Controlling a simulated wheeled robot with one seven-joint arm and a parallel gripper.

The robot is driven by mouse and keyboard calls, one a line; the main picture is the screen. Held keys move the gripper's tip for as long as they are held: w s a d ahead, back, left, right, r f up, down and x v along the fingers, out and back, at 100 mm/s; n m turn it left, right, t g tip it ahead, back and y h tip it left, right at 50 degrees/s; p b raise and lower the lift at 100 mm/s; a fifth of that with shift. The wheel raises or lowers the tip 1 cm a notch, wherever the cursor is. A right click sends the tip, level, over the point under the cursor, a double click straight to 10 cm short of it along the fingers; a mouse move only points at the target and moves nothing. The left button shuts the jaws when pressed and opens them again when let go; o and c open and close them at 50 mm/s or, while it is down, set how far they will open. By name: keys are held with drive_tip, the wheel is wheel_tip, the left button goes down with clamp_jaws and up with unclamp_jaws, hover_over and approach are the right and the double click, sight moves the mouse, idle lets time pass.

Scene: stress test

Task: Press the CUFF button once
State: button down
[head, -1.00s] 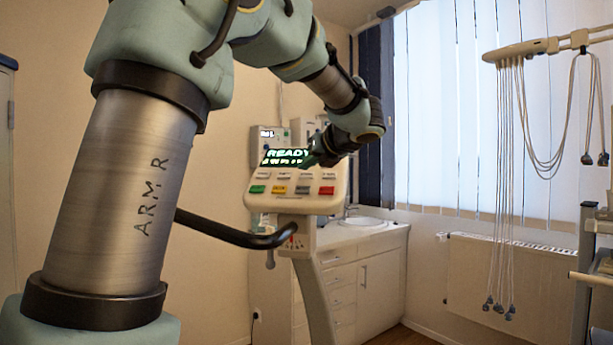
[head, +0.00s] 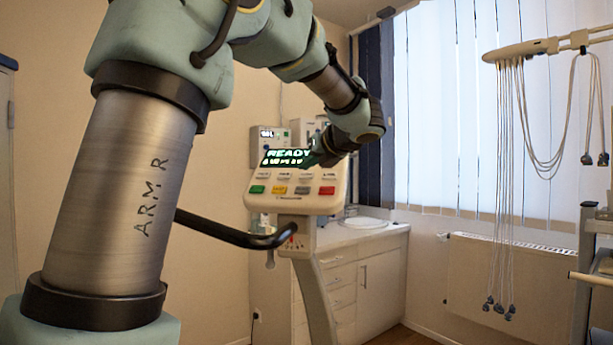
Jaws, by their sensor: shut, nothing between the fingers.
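The control console (head: 262,195) stands on a pale post, its face towards me. Its lit screen (head: 285,157) reads READY, with a second line too blurred to read. Below are a row of pale buttons with tiny labels and a lower row of coloured buttons: green (head: 257,189), yellow (head: 279,190), grey (head: 302,190) and red (head: 327,190). I cannot read which one is CUFF. My gripper (head: 312,160) is shut and empty, in front of the screen's right edge, above the buttons. I cannot tell whether it touches the console.
A white cabinet with a sink (head: 366,223) stands behind the console. A radiator (head: 510,275) is below the window blinds, with cables (head: 509,180) hanging from a rail at right. A shelf rack (head: 590,270) stands at the far right.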

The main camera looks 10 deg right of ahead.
drive_tip(key=shift+f, duration=0.1)
idle(0.4)
drive_tip(key=shift+w+d+f+b, duration=0.1)
drive_tip(key=shift+w+f+b, duration=0.15)
drive_tip(key=shift+b, duration=0.15)
drive_tip(key=shift+w+d+f+b, duration=0.1)
drive_tip(key=shift+w+f+b, duration=0.05)
drive_tip(key=shift+f+b, duration=0.15)
idle(0.6)
drive_tip(key=shift+s+a+r, duration=0.2)
drive_tip(key=shift+s+r, duration=0.2)
drive_tip(key=shift+r, duration=0.2)
idle(0.4)
drive_tip(key=shift+s+a+r+p, duration=0.2)
drive_tip(key=shift+s+r, duration=0.25)
drive_tip(key=shift+r, duration=0.2)
drive_tip(key=shift+s+a+r+p, duration=0.25)
drive_tip(key=shift+s+r, duration=0.25)
drive_tip(key=shift+r, duration=0.2)
drive_tip(key=shift+s+a+r+p, duration=0.2)
drive_tip(key=shift+s+r, duration=0.25)
drive_tip(key=shift+r, duration=0.2)
